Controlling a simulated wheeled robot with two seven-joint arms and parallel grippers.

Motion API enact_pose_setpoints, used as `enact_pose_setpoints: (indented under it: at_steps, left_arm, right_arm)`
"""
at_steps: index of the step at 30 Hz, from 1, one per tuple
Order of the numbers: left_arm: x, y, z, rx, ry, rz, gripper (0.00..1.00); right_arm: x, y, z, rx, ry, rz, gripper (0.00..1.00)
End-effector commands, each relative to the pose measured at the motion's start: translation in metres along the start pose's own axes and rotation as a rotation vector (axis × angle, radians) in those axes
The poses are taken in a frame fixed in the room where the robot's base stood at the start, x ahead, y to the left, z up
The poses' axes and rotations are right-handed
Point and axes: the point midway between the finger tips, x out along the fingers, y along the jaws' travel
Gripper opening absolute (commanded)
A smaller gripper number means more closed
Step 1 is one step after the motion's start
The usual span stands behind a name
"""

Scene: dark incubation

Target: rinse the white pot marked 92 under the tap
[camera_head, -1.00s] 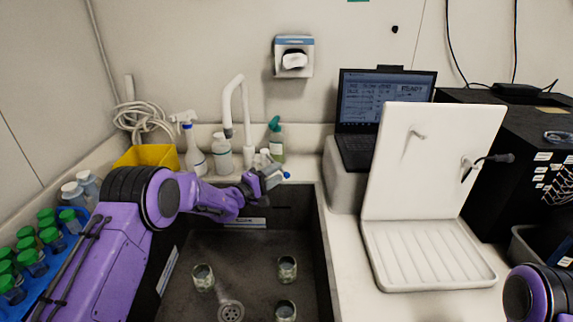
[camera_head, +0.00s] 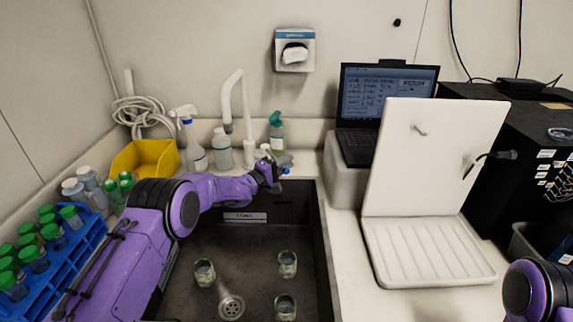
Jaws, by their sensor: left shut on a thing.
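The white tap (camera_head: 231,100) rises behind the dark sink (camera_head: 318,240), its spout bent down toward the left. My left arm reaches across the sink's left side. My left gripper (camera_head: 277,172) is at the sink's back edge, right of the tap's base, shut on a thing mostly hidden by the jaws. No number 92 is readable. My right gripper is out of view.
Spray bottles (camera_head: 194,148) and a white bottle (camera_head: 222,149) stand behind the sink. A yellow bin (camera_head: 145,160) and a blue rack (camera_head: 66,268) of green-capped tubes are left. A white drying rack (camera_head: 430,250) and laptop (camera_head: 385,105) are right.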

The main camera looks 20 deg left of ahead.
Motion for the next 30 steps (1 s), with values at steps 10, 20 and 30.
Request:
enact_pose_setpoints:
  at_steps: [10,20,30]
  left_arm:
    - [-0.022,-0.001,-0.005,-0.011,-0.177,-0.006,0.0]
    - [-0.022,0.0,-0.005,-0.012,-0.177,-0.007,0.38]
    - [-0.027,0.0,-0.006,-0.012,-0.178,-0.006,0.38]
  right_arm:
    - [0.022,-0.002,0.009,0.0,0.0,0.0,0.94]
    - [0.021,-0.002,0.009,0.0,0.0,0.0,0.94]
    - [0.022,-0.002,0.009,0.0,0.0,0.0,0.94]
